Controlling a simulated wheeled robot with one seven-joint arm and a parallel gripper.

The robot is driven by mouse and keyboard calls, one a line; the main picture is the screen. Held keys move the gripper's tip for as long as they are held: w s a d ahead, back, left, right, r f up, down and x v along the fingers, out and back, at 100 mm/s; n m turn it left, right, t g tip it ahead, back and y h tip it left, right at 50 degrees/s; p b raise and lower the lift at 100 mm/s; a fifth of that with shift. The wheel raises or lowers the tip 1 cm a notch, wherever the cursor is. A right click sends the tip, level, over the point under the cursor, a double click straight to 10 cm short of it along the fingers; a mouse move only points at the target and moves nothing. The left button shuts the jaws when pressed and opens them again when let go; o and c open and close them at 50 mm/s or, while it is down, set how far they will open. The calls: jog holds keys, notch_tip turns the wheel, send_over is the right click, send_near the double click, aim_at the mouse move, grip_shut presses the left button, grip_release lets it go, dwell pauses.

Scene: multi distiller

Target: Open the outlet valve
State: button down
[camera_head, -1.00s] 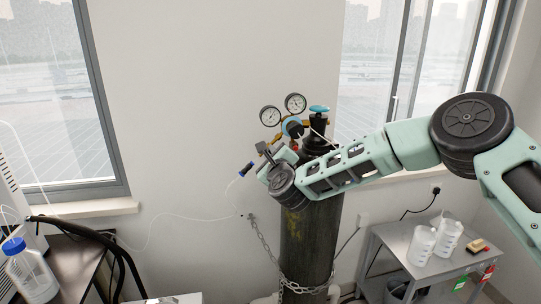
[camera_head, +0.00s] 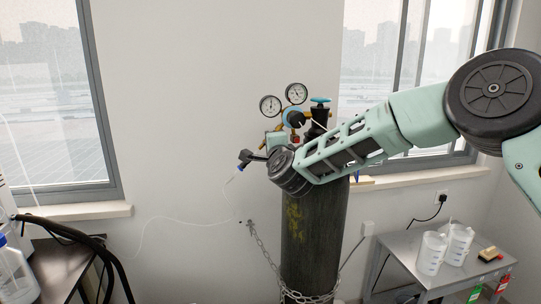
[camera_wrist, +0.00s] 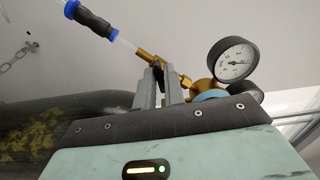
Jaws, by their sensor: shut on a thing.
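The outlet valve's small dark handle (camera_wrist: 158,66) sits on the brass outlet fitting (camera_wrist: 150,58) in the wrist view. My gripper (camera_wrist: 160,86) is shut on this handle, a grey finger on each side. In the head view, my wrist covers most of the grip and the valve. One gauge (camera_wrist: 232,59) is close to the right of my fingers in the wrist view. A black connector with blue ends (camera_wrist: 91,18) joins the outlet through a clear tube.
The dark gas cylinder (camera_head: 312,240) stands against the wall, held by a chain (camera_head: 263,247). A thin clear hose (camera_head: 170,222) runs left. A grey side table (camera_head: 400,262) with white beakers (camera_head: 431,252) stands right. A dark bench (camera_head: 55,270) is at left.

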jog(key=shift+f+n+b, duration=0.15)
jog(key=shift+n+b, duration=1.4)
jog(key=shift+n, duration=2.55)
jog(key=c, duration=1.5)
grip_release()
jog(key=b+v, duration=0.5)
jog(key=v, duration=1.2)
jog(key=shift+s, duration=0.25)
jog(key=shift+d, duration=0.1)
